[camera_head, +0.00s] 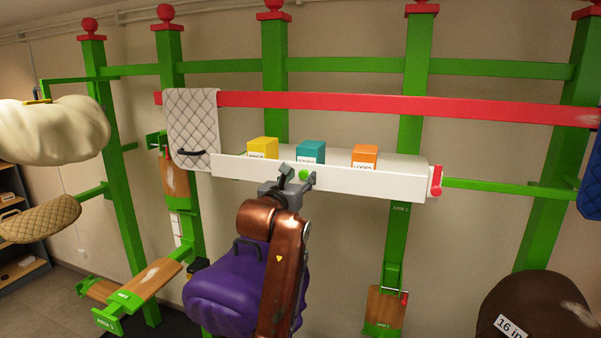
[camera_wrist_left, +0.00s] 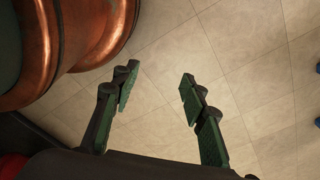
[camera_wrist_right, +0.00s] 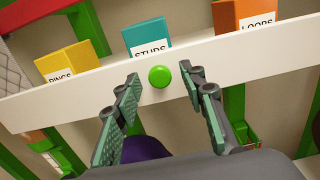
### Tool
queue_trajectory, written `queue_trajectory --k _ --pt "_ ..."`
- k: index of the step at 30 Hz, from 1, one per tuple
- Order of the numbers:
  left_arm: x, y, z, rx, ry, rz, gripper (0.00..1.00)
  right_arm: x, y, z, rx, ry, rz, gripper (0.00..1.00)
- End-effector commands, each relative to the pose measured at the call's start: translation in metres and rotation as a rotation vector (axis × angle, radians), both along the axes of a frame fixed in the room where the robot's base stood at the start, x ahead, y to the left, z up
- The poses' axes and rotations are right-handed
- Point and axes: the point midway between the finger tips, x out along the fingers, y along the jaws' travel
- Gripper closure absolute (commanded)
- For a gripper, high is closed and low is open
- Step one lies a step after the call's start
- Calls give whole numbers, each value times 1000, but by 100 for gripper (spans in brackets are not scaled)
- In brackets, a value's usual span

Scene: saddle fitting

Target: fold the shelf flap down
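The white shelf flap (camera_head: 375,182) stands up along the front of the wall shelf. It carries a round green knob (camera_head: 303,174), which also shows in the right wrist view (camera_wrist_right: 159,76). My right gripper (camera_head: 297,179) is in front of the flap at the knob. In the right wrist view its fingers (camera_wrist_right: 160,88) are open, one on each side of the knob, with a gap on both sides. My left gripper (camera_wrist_left: 154,85) is open and empty, above the tiled floor, outside the head view.
Yellow (camera_head: 262,148), teal (camera_head: 311,152) and orange (camera_head: 364,157) boxes stand behind the flap. A red handle (camera_head: 436,181) is at the shelf's right end. A quilted pad (camera_head: 193,125) hangs at its left. A purple saddle (camera_head: 222,290) is below, partly behind my right arm.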

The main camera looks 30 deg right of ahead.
Motion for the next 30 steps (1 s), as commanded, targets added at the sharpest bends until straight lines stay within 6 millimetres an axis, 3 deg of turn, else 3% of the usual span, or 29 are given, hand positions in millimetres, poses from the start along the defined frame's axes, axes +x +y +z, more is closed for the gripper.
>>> queue_trajectory --k 11,27,30 --pt "12 -1 4 -1 -15 -2 60 6 -5 -1 0 0 2 62" --pt "9 0 4 0 -12 -3 60 6 -4 -1 0 0 2 99" --pt "9 0 4 0 -11 -3 60 6 -4 -1 0 0 2 100"
